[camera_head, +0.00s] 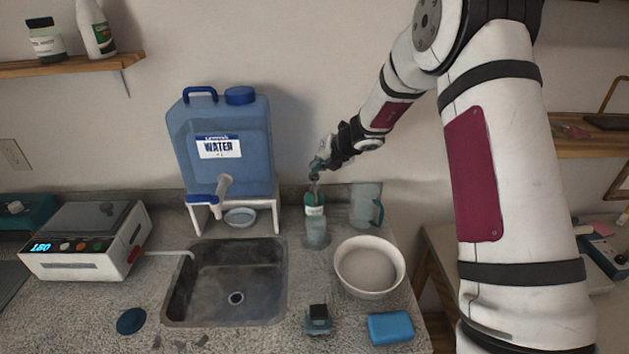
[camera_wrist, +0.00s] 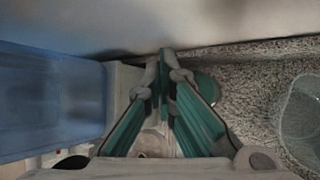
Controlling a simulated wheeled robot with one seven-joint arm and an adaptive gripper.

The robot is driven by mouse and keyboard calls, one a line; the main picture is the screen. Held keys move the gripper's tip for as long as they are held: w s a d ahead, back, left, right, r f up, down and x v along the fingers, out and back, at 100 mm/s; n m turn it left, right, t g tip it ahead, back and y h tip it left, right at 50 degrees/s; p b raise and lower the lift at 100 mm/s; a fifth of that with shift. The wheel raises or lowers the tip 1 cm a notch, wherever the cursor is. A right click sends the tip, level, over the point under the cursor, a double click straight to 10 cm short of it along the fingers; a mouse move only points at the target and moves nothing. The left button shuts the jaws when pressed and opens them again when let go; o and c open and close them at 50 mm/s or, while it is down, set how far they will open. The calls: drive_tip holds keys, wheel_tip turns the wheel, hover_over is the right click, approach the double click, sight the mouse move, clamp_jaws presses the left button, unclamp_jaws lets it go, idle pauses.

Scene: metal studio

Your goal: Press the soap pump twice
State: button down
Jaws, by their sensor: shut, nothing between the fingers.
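The soap pump (camera_head: 316,230) is a clear bottle with a teal collar and a pale label. It stands upright on the counter behind the white bowl, right of the sink. My gripper (camera_head: 316,172) is shut and empty, pointing down just over the pump top. Whether the tips touch the pump head cannot be told. In the wrist view my gripper (camera_wrist: 165,58) shows its teal-lined fingers meeting at the tips. A round teal part (camera_wrist: 207,86), seemingly of the pump, shows partly behind the right finger.
A blue water jug (camera_head: 218,135) on a white stand is left of the pump. A clear pitcher (camera_head: 365,205) stands close on its right. A white bowl (camera_head: 370,283), a small black-capped bottle (camera_head: 318,320) and a blue sponge (camera_head: 390,328) are in front. The sink (camera_head: 225,285) is front left.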

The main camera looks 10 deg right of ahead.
drive_tip(key=shift+r+p, duration=0.3)
drive_tip(key=shift+r, duration=2.6)
drive_tip(key=shift+a+r, duration=0.1)
drive_tip(key=shift+r, duration=0.1)
drive_tip(key=s+a+r+n+g, duration=0.1)
drive_tip(key=s+a+r+n, duration=0.2)
drive_tip(key=s+r+n, duration=0.6)
drive_tip(key=s+a+r+n+g, duration=0.1)
drive_tip(key=s+a+r+n, duration=0.2)
drive_tip(key=s+r+n, duration=0.55)
drive_tip(key=s+d+f+n+h, duration=0.1)
drive_tip(key=s+d+n+h, duration=0.1)
drive_tip(key=s+n, duration=0.9)
drive_tip(key=s+d+f+n+h, duration=0.1)
drive_tip(key=s+d+f+n, duration=0.1)
drive_tip(key=s+n, duration=0.9)
drive_tip(key=s+d, duration=0.1)
drive_tip(key=s, duration=0.5)
drive_tip(key=shift+s+d+n+g+h+b, duration=0.15)
drive_tip(key=shift+n+g+h+b, duration=0.2)
drive_tip(key=shift+g+h+b, duration=0.05)
